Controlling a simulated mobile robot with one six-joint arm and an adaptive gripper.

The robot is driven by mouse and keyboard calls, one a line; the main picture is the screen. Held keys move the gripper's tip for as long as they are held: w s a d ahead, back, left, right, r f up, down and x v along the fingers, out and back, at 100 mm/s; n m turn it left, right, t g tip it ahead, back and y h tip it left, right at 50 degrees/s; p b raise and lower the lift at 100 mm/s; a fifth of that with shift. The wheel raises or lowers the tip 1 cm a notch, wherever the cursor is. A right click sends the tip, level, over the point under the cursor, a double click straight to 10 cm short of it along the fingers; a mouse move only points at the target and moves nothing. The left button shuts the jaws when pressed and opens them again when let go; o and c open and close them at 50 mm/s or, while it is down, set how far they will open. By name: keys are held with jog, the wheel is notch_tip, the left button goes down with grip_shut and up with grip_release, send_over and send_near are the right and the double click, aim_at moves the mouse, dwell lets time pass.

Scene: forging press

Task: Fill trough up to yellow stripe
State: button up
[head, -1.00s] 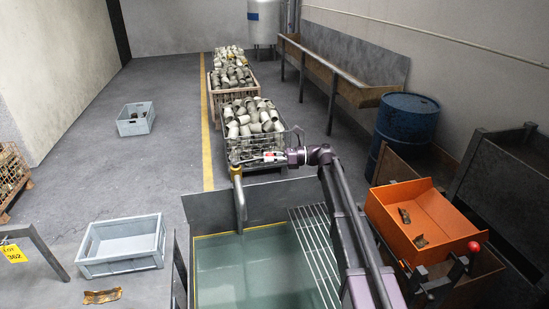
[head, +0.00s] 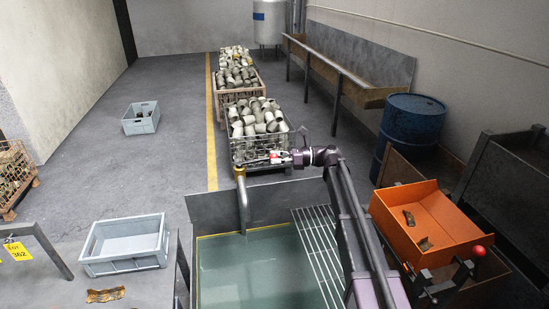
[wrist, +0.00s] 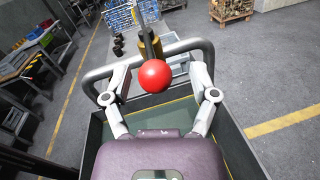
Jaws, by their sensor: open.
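The trough (head: 265,208) is a dark-walled tank with greenish water (head: 245,270) in it. A thin yellow stripe (head: 197,262) runs along its inner walls, close to the water's edge; I cannot tell the exact gap. A bent grey pipe (head: 243,205) with a brass fitting (head: 239,171) stands at the trough's far edge. My gripper (head: 266,158) is beside the fitting, above the far wall. In the wrist view, a red ball knob (wrist: 154,76) on a dark rod shows between the open fingers of my gripper (wrist: 158,68). I see no clear contact with it.
A slatted grate (head: 317,255) covers the trough's right side. Wire crates of metal parts (head: 258,145) stand just beyond. An orange tray (head: 425,225) and blue drum (head: 410,130) are right; a grey-blue crate (head: 125,243) is left.

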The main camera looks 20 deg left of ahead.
jog(key=v, duration=1.1)
jog(key=shift+d, duration=0.25)
jog(key=s+d+f+n+t+h, duration=0.2)
jog(key=s+d+f+n+h, duration=0.3)
jog(key=s+d, duration=0.3)
jog(key=s+d+f+n+t+h, duration=0.2)
jog(key=s+d+f+n+h, duration=0.4)
jog(key=d, duration=0.6)
jog(key=s+d+f+n+t+h+b, duration=0.1)
jog(key=s+d+f+n+h, duration=0.4)
jog(key=s+d+f, duration=0.3)
jog(key=shift+s+d+f+t+h, duration=0.45)
jog(key=shift+s+d, duration=0.75)
jog(key=shift+s, duration=0.7)
jog(key=shift+r, duration=0.1)
